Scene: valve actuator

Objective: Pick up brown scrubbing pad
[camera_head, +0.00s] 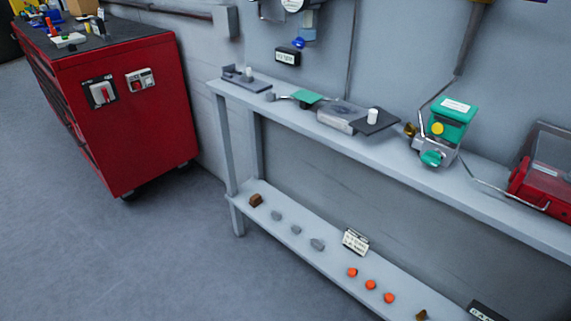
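A small brown block (256,200), which may be the brown scrubbing pad, lies at the left end of the lower shelf (330,270). A second small brown piece (421,315) lies on the same shelf at the bottom edge of the head view, partly cut off. I cannot tell for certain which one is the pad. Neither of my grippers shows in this view.
Grey lumps (296,230) and orange pieces (370,284) lie along the lower shelf, with a white label card (355,241). The upper shelf (290,105) holds a green valve actuator (452,113) and a red box (543,180). A red cabinet (130,140) stands left; the floor (100,260) is clear.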

